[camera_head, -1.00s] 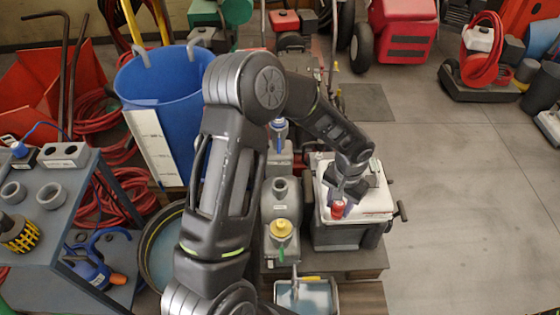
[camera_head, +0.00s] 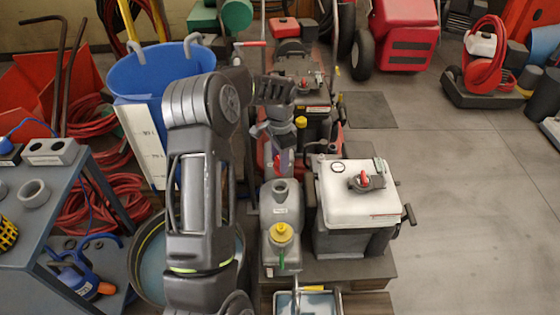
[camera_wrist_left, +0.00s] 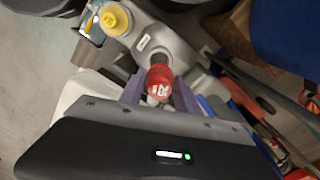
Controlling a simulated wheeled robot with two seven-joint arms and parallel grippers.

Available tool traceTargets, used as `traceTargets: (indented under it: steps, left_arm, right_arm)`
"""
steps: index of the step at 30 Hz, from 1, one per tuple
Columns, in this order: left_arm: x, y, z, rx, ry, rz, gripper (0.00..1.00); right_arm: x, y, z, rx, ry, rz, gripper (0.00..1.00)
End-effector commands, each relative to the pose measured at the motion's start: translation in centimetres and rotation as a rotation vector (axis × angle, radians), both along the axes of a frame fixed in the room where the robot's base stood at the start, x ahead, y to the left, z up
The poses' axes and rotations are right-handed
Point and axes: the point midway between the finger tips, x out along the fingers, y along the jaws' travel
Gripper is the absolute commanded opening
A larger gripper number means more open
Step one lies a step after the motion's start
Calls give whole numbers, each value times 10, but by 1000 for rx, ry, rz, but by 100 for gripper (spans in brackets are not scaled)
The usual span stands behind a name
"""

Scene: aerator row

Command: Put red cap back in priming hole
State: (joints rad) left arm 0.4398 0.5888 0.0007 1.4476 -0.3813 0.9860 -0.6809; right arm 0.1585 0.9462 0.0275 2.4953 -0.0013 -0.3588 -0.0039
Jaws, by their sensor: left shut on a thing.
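My left gripper (camera_head: 277,164) is shut on the red cap (camera_wrist_left: 160,82). In the left wrist view the cap sits between the purple fingers; in the head view it is mostly hidden by the fingers. A grey pump body (camera_head: 276,212) with an upright neck and open round hole (camera_head: 281,187) is just in front of the gripper. In the left wrist view the cap overlaps the grey neck (camera_wrist_left: 158,61), so I cannot tell whether they touch. A yellow cap (camera_head: 281,235) sits on the pump's nearer part. My right gripper is not in view.
A white-lidded unit (camera_head: 350,205) with a red-and-grey knob stands right of the pump. A red engine unit (camera_head: 300,100) stands behind. A blue bin (camera_head: 150,75) is at the left, partly behind my arm. A shallow tray (camera_head: 318,293) lies in front.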

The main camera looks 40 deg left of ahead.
Motion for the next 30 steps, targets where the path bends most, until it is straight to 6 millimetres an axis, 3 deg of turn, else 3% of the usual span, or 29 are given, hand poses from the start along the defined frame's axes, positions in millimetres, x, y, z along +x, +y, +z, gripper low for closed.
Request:
traceTargets:
  steps: [11, 27, 30]
  left_arm:
    - [0, -1, -10, 0, 0, 0, 0]
    - [0, -1, -52, 0, 1, 0, 0]
    - [0, -1, -47, 1, 0, 0, 0]
  right_arm:
    - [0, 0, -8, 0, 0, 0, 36]
    - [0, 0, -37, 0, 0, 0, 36]
    - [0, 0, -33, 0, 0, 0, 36]
